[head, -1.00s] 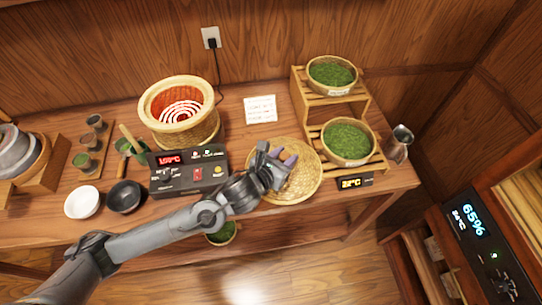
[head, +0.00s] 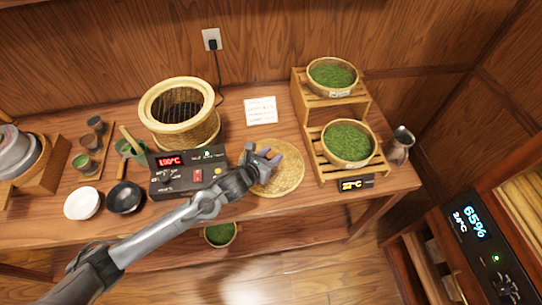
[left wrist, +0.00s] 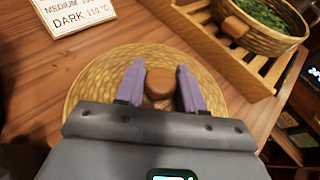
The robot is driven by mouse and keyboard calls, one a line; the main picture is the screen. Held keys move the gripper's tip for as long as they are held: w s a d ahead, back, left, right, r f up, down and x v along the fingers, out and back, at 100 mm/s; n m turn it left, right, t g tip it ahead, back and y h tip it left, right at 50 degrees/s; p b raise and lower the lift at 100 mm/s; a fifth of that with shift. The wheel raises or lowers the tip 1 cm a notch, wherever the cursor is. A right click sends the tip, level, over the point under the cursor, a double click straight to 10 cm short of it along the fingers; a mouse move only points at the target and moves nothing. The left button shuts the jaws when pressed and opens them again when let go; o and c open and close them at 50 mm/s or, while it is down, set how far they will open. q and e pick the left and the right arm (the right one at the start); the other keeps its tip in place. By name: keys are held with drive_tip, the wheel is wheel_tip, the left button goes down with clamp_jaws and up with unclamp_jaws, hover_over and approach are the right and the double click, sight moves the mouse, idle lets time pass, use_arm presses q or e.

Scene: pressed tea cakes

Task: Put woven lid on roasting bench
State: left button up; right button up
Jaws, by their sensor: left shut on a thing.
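The woven lid (head: 287,178) is a round, flat, tan disc with a brown wooden knob (left wrist: 160,83). It is at the front right of the wooden roasting bench (head: 240,222), between the control box and the tea racks. My left gripper (head: 267,158) is over the lid, its purple fingers on either side of the knob in the left wrist view (left wrist: 159,88), shut on it. The lid looks close to the bench top; I cannot tell whether it touches. My right gripper is not in view.
The woven roaster (head: 186,135) stands open behind the control box (head: 188,182). A paper card (head: 260,110) lies behind the lid. Tiered racks with trays of green leaves (head: 347,142) and a metal pitcher (head: 399,145) stand to the right. White (head: 82,203) and black bowls (head: 125,197) are at left.

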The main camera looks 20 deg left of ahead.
use_arm(q)
drive_tip(key=shift+w+f, duration=0.1)
drive_tip(key=o, duration=1.1)
